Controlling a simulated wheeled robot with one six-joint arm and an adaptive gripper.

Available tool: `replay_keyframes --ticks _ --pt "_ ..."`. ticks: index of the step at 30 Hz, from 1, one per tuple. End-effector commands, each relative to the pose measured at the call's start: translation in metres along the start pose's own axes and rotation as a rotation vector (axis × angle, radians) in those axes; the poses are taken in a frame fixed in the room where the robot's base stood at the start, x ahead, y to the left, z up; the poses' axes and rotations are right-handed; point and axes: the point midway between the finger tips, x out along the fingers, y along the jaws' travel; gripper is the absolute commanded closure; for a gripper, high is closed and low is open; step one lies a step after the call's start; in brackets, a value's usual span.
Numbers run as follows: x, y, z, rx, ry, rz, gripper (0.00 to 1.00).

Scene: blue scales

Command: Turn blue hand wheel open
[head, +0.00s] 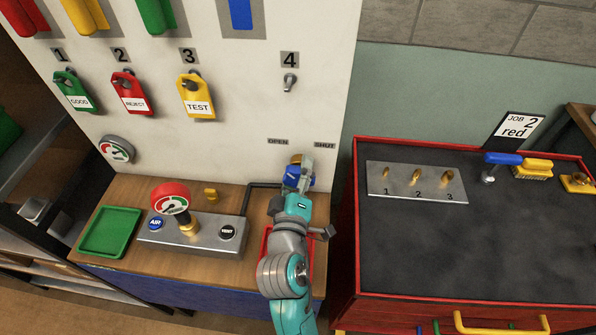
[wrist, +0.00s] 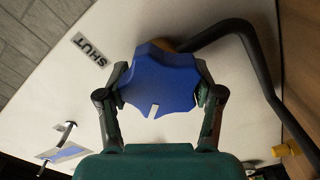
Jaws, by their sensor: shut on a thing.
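The blue hand wheel (wrist: 160,80) has a scalloped rim and a white mark, seen near its lower edge in the wrist view. My gripper (wrist: 157,92) is shut on the wheel, one finger on each side of its rim. In the head view the wheel (head: 292,181) is mostly hidden behind my gripper (head: 297,180). The OPEN label (head: 278,142) is on the white panel up and left of the wheel, and the SHUT label (head: 325,145) is up and right. The SHUT label also shows in the wrist view (wrist: 89,49).
A dark pipe (head: 248,196) runs beside the wheel. A metal box (head: 190,234) with a red gauge (head: 170,198) and a green tray (head: 110,232) stand left on the wooden bench. A red-edged cabinet (head: 450,240) stands close on the right. Tags hang on the panel above.

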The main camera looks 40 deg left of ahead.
Motion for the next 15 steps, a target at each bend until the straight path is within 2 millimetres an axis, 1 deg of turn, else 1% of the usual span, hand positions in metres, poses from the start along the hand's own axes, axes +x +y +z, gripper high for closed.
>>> replay_keyframes --ticks 6,15 --pt "0.0004 -0.0004 0.0 -0.166 0.0 0.001 0.69" --pt "0.0004 -0.0011 0.0001 -0.312 0.0 0.001 0.69"
